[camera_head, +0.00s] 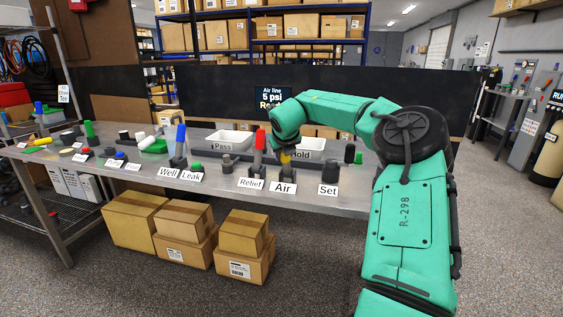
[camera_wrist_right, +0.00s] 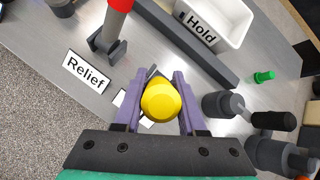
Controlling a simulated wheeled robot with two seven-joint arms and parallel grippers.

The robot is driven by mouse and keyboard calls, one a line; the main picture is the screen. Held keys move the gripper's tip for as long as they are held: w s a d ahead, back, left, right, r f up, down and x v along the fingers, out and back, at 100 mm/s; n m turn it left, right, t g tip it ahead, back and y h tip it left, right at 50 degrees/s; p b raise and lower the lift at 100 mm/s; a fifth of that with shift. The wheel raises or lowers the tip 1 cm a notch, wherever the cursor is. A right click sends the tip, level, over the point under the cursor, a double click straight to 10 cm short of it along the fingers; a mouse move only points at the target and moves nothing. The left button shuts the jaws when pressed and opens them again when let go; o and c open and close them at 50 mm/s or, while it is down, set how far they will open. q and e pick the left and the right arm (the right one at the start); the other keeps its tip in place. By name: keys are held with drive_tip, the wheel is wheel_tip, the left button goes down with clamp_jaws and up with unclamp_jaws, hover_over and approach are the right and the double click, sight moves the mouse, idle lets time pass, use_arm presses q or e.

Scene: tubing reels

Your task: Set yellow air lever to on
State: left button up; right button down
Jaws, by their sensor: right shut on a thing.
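The yellow air lever (camera_head: 285,158) stands behind the "Air" label (camera_head: 283,188) on the bench. In the head view its top is mostly hidden by my right gripper (camera_head: 286,150). In the right wrist view the round yellow end (camera_wrist_right: 160,102) sits between the two purple fingers of my right gripper (camera_wrist_right: 159,98), which is shut on it. The lever's base and exact tilt are hidden. A wall screen (camera_head: 272,98) reads "Air line 5 psi" with a partly covered last line. My left gripper is not in view.
The red relief lever (camera_head: 259,141) stands upright just left of the air lever. The blue well leak lever (camera_head: 180,140) is further left. Behind are the white "Pass" tray (camera_head: 229,146) and "Hold" tray (camera_wrist_right: 235,25). Dark fittings (camera_wrist_right: 222,104) stand close on the right.

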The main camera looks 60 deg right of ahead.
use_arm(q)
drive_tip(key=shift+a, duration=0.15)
use_arm(e)
drive_tip(key=c, duration=0.5)
unclamp_jaws()
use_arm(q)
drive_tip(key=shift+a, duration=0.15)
use_arm(e)
drive_tip(key=shift+a, duration=0.1)
use_arm(q)
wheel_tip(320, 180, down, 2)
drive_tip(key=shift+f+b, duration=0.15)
drive_tip(key=shift+b, duration=0.95)
use_arm(e)
drive_tip(key=v, duration=1.4)
drive_tip(key=shift+a+r, duration=0.15)
drive_tip(key=shift+a, duration=0.05)
drive_tip(key=shift+s, duration=0.1)
